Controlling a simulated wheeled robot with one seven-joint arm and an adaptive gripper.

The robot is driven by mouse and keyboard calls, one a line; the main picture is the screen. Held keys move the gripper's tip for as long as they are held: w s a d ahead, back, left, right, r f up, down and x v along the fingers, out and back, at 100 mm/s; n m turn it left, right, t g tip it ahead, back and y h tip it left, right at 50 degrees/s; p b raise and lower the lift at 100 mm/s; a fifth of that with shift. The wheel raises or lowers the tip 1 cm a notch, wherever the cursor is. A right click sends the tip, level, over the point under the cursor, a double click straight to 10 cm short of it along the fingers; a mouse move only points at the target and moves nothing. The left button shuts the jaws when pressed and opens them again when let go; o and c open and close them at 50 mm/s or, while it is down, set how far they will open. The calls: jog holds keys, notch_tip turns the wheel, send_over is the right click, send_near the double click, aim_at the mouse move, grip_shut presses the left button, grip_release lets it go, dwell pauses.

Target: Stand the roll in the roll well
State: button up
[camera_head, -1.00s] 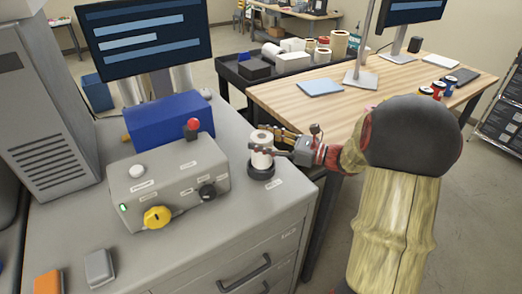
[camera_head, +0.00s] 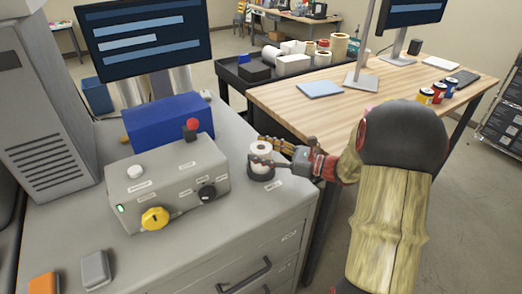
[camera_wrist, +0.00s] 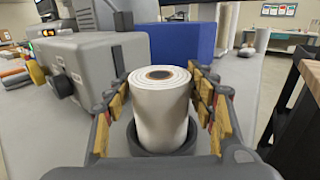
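The white roll (camera_head: 261,149) stands upright in the dark round roll well (camera_head: 262,174) on the grey cabinet top. In the wrist view the roll (camera_wrist: 160,100) shows its brown core on top, and its lower end is inside the ring of the well (camera_wrist: 163,151). My gripper (camera_head: 268,152) is around the roll from the right, low over the well. In the wrist view my gripper's fingers (camera_wrist: 164,95) are open, one on each side of the roll, with narrow gaps between pads and roll. The bottom of the roll is hidden.
A grey control box (camera_head: 168,182) with a yellow knob and red-topped lever stands left of the well. A blue box (camera_head: 165,124) and a monitor (camera_head: 146,38) are behind it. The cabinet's right edge is close to the well. A wooden table (camera_head: 290,98) stands beyond.

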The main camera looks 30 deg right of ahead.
jog(key=shift+o, duration=1.4)
